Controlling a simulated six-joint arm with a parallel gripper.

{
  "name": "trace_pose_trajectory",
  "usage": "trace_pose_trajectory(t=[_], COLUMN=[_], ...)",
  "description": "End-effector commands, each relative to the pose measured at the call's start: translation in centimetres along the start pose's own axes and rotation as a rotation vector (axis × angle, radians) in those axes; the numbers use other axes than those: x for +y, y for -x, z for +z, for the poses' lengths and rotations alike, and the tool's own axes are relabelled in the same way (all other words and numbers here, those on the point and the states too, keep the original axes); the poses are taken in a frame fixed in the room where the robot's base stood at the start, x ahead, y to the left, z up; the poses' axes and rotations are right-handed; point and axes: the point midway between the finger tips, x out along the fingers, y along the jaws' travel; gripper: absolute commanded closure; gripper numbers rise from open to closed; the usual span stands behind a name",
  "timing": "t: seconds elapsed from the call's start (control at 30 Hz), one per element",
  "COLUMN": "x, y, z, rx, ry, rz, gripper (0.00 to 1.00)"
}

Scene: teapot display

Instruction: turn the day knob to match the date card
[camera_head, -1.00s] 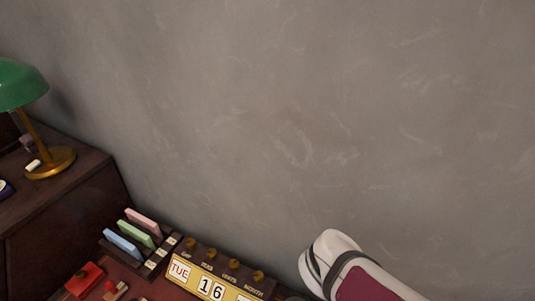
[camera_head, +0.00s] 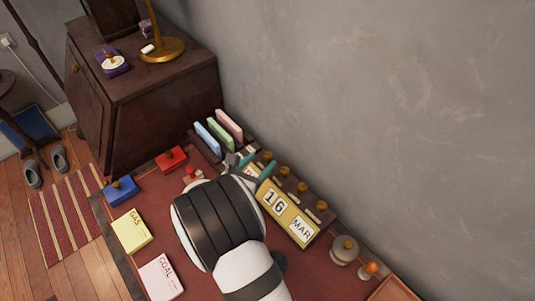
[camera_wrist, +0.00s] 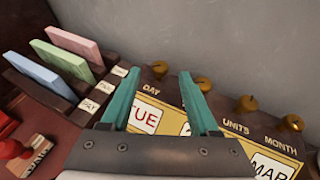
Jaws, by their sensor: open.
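The yellow desk calendar (camera_head: 287,217) stands on the red-topped desk, with a row of brass knobs along its dark top. It reads TUE in the wrist view and 16 MAR in the head view. The day knob (camera_wrist: 158,68) is the leftmost, above the word DAY. My gripper (camera_wrist: 160,74) is open, with teal fingers on either side of the day knob in the picture; I cannot tell whether they touch it. The right finger is close to the second knob (camera_wrist: 203,83) and partly covers the window below. My gripper (camera_head: 257,165) also shows in the head view. I cannot make out a date card.
A rack with blue, green and pink cards (camera_wrist: 76,46) stands left of the calendar. A red-handled stamp (camera_wrist: 14,150) is at lower left. The wall (camera_wrist: 210,30) rises close behind.

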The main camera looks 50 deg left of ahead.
Motion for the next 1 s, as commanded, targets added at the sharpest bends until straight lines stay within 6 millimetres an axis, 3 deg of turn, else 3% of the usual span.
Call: trace_pose_trajectory(t=[0.2,0.53,0.87,1.0], x=[-0.1,-0.1,-0.1,-0.1], y=[-3.0,-3.5,-3.4,-3.4], z=[0.0,0.0,0.0,0.0], rx=[0.000,0.000,0.000,0.000], ry=[-0.001,-0.001,-0.002,-0.002], rz=[-0.002,-0.001,-0.002,-0.002], gripper=[0.38,0.38,0.98,1.00])
